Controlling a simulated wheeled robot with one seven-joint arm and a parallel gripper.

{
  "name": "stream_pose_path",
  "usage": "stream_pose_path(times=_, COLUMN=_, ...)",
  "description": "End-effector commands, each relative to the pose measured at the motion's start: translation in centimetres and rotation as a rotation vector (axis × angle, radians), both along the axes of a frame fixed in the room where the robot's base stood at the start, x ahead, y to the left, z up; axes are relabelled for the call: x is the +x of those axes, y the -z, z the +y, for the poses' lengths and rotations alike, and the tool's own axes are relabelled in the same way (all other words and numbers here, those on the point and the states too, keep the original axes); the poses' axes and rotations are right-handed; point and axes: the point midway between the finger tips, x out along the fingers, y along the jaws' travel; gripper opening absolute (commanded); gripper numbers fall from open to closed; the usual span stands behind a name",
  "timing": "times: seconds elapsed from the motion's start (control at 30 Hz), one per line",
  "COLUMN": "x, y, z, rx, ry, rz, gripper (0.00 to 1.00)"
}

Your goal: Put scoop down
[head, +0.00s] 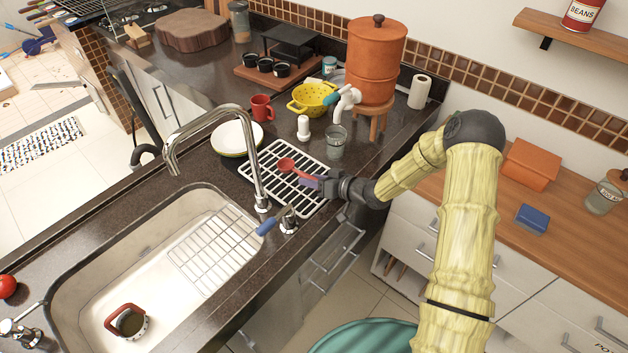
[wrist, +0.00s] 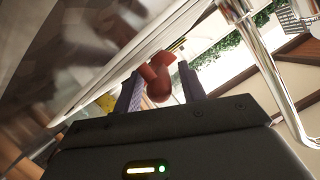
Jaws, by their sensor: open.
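The red scoop (head: 287,164) is at the drying rack (head: 264,183) on the dark counter, right of the faucet. In the wrist view the scoop (wrist: 158,82) shows between my two fingers, its rounded red end toward the camera. My gripper (head: 312,182) reaches in from the right, low over the rack's right side. Its fingers are open, with a gap visible on the scoop's right side. I cannot tell whether the scoop rests fully on the rack bars or touches a finger. Part of the scoop is hidden by my gripper.
A white plate (head: 237,138), a white shaker (head: 303,128), a glass (head: 336,142) and a red mug (head: 262,107) stand behind the rack. The counter's front edge is close under my arm.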

Motion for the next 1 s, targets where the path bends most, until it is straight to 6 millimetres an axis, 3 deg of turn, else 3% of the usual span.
stream_pose_path(times=0.23, x=-0.8, y=-0.7, z=-1.5, rx=0.0, ry=0.002, rz=0.0, gripper=0.41)
stream_pose_path(times=0.7, x=-5.0, y=-3.5, z=-8.7, rx=-0.001, ry=0.003, rz=-0.001, gripper=0.41)
stream_pose_path(times=1.0, x=-5.8, y=-4.1, z=-9.9, rx=-0.001, ry=0.001, rz=0.0, gripper=0.41)
